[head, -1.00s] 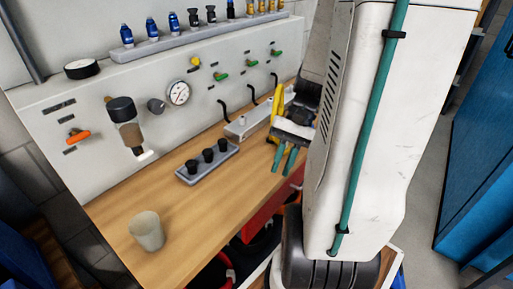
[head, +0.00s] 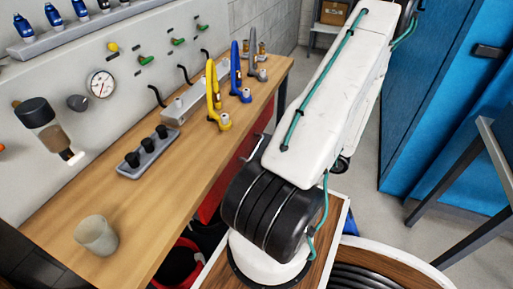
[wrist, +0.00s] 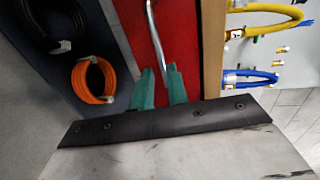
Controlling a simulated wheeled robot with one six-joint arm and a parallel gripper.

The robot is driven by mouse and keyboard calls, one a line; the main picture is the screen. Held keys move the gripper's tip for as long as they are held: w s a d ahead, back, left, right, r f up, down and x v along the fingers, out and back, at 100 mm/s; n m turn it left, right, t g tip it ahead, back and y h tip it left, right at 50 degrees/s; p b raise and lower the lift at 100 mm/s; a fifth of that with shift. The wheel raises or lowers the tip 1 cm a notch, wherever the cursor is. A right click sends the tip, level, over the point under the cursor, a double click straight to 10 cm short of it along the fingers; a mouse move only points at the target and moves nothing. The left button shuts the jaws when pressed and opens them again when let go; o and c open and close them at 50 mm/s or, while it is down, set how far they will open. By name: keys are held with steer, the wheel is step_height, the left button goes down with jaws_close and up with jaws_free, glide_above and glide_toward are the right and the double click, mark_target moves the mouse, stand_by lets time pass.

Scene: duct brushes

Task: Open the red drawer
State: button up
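The red drawer (head: 214,200) is under the wooden bench in the head view, partly hidden behind my arm. In the wrist view its red front (wrist: 188,28) fills the upper middle, with a curved silver handle (wrist: 154,35) across it. My gripper (wrist: 160,68) shows there as two teal fingers with a gap between them. The near end of the handle appears between the fingertips; I cannot tell whether they touch it. My gripper is out of sight in the head view. I cannot tell whether the drawer is fully shut.
The bench top (head: 190,185) carries a cup (head: 97,236), a knob block (head: 149,152) and yellow (head: 217,100) and blue stands. An orange coil (wrist: 93,80) lies beside the drawer. A blue cabinet (head: 425,110) stands right, across open floor.

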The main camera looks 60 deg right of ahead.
mark_target(257, 146)
steer(key=x, duration=0.7)
steer(key=shift+w, duration=0.4)
jaws_close()
